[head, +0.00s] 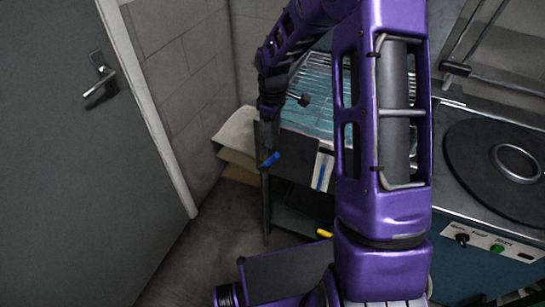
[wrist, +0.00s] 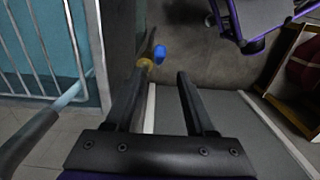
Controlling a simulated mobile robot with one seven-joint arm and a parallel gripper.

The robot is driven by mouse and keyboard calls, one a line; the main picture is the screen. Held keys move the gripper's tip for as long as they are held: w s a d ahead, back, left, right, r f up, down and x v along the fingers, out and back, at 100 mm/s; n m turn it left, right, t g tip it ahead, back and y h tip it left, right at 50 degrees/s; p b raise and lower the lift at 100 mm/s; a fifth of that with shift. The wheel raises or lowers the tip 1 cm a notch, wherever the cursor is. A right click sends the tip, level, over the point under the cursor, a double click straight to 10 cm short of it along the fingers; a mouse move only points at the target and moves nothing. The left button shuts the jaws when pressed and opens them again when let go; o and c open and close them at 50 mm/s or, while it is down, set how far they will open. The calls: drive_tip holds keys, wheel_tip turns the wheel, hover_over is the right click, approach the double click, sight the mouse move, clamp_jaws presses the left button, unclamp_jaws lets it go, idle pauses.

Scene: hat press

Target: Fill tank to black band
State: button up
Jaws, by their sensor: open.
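A white gauge plate (head: 323,170) with a blue strip and a dark band near its top is on the front of the teal-topped unit, partly beside my arm. The band and the blue level are too small to compare surely. A blue tap handle (head: 270,160) is on a dark upright pipe to the gauge's left. It also shows in the wrist view (wrist: 160,54), beside a brass fitting (wrist: 145,63). My gripper (wrist: 162,76) is open and empty, with the blue handle beyond its fingertips. In the head view my gripper (head: 268,132) hangs just above the handle, partly unclear.
A grey door (head: 80,160) stands at left. Brown sacks or cartons (head: 237,140) lean by the wall. A round black plate (head: 510,160) and a switch panel (head: 495,246) are at right. A yellow handle (head: 324,233) shows low by my arm. Floor is open between door and unit.

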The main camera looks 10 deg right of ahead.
sight(273, 154)
wheel_tip(273, 154, down, 10)
drive_tip(key=shift+f+b, duration=0.1)
drive_tip(key=shift+b, duration=0.3)
clamp_jaws()
idle(1.3)
